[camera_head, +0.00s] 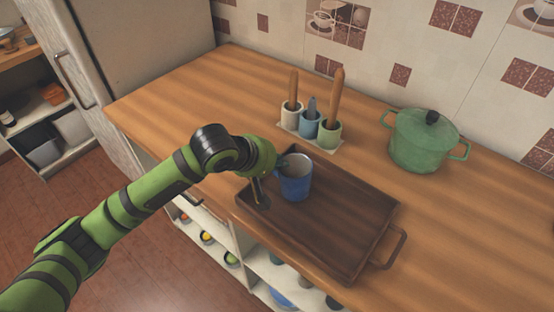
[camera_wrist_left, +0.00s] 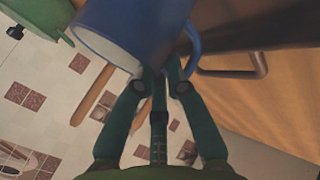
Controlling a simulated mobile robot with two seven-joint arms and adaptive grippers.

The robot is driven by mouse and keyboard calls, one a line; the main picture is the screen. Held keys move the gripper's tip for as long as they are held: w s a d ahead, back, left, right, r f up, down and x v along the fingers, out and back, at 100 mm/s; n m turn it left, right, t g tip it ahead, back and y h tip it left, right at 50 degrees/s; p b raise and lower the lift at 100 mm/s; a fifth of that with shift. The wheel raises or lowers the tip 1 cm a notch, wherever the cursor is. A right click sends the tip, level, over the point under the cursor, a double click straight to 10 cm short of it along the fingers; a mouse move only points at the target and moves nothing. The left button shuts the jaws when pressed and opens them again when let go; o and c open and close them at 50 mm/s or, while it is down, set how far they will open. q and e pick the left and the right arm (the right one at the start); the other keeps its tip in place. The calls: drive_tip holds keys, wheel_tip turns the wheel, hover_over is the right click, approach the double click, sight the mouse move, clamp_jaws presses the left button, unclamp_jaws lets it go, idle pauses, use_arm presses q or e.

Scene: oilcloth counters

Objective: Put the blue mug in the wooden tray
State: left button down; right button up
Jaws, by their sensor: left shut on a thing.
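The blue mug (camera_head: 295,182) is upright over the left part of the dark wooden tray (camera_head: 345,235). I cannot tell whether its base touches the tray floor. My left gripper (camera_head: 272,172) is at the mug's left side, partly hidden by its own wrist. In the left wrist view, my left gripper (camera_wrist_left: 174,78) is shut on the handle of the blue mug (camera_wrist_left: 122,30). The tray looks otherwise empty. My right gripper is not in view.
A holder with three small cups (camera_head: 309,125) and upright utensils stands behind the tray. A green lidded pot (camera_head: 422,142) stands at the back right. The tray's right handle (camera_head: 396,250) sticks out. The wooden counter (camera_head: 190,95) is clear at the left.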

use_arm(q)
drive_tip(key=c, duration=1.3)
unclamp_jaws()
drive_tip(key=shift+r, duration=0.15)
drive_tip(key=b+v, duration=0.1)
drive_tip(key=v, duration=1.1)
